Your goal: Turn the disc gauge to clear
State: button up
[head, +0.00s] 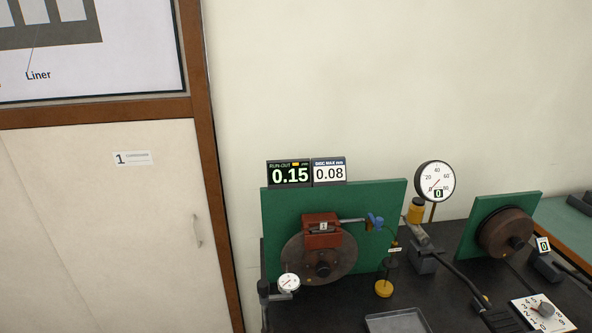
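The brake disc (320,262) is mounted upright on a green board (375,200), with a red caliper (321,231) over its top. A small round dial gauge (289,283) touches or sits close to the disc's lower left edge; its needle is too small to read. Above the board, a run-out display (289,174) reads 0.15, and a display beside it (329,171) reads disc max 0.08 mm. None of these controls shows the word clear. My gripper is not in view.
A larger gauge (435,181) with a 0 tag stands behind. A second green board (525,205) carries a dark drum (505,232). A grey tray (397,321), a yellow-based post (383,288) and a numbered dial plate (543,313) occupy the black bench. A cabinet (110,220) stands left.

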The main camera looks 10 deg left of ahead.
aim_at(289, 284)
jog(key=i+u, duration=0.1)
jog(key=u, duration=0.3)
jog(key=i+u, duration=0.15)
jog(key=u, duration=0.2)
jog(key=i+u, duration=0.1)
jog(key=u, duration=0.3)
